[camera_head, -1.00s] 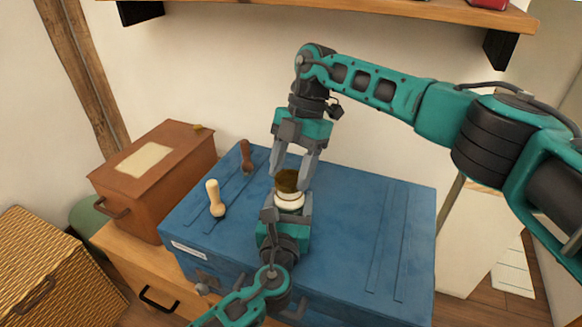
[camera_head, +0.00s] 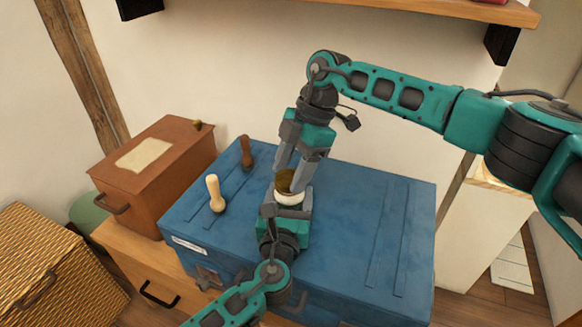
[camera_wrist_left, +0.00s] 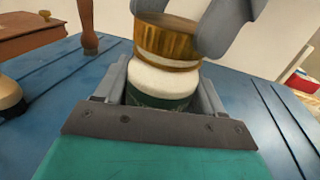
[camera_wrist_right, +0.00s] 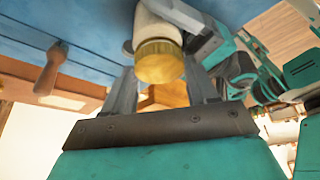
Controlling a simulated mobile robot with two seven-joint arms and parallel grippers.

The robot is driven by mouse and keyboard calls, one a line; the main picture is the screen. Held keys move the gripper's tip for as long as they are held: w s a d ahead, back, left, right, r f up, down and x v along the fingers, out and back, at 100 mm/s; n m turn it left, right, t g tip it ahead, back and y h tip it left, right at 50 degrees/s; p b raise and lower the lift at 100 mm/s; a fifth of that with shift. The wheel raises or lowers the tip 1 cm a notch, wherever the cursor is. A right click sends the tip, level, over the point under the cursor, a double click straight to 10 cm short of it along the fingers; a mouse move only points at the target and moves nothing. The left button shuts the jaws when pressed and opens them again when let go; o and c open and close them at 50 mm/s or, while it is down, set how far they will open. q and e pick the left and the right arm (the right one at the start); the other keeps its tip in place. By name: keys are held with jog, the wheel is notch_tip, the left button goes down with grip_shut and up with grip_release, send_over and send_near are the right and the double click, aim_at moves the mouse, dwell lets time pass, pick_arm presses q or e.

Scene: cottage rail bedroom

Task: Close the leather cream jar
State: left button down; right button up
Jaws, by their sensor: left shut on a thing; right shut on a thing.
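The leather cream jar (camera_head: 289,199) stands upright on the blue trunk. In the left wrist view its body (camera_wrist_left: 163,84) is white above and dark green below. My left gripper (camera_head: 286,205) is shut around the body from the front. The gold lid (camera_head: 285,181) is directly above the jar, between the fingers of my right gripper (camera_head: 298,175), which comes down from above at a tilt. In the left wrist view the lid (camera_wrist_left: 168,42) is at the jar's top, looking slightly tilted. It also shows in the right wrist view (camera_wrist_right: 160,63). Whether its thread is engaged is hidden.
The blue trunk (camera_head: 345,240) has clear room on the right. A pale-handled tool (camera_head: 214,193) and a brown-handled tool (camera_head: 246,153) stand at its left. A brown box (camera_head: 155,175) is further left. A wooden shelf (camera_head: 400,9) hangs above.

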jog(key=m+t, duration=0.1)
jog(key=m, duration=0.3)
jog(key=shift+s+d+m+t+y, duration=0.1)
jog(key=shift+d+m+t+y, duration=0.05)
jog(key=shift+m+t+y, duration=0.2)
jog(key=m+t, duration=0.1)
jog(key=m, duration=0.3)
jog(key=shift+t, duration=0.25)
jog(key=o, duration=1)
jog(key=shift+s, duration=0.1)
jog(key=shift+r, duration=2.25)
jog(key=shift+c, duration=0.4)
jog(key=shift+n, duration=0.25)
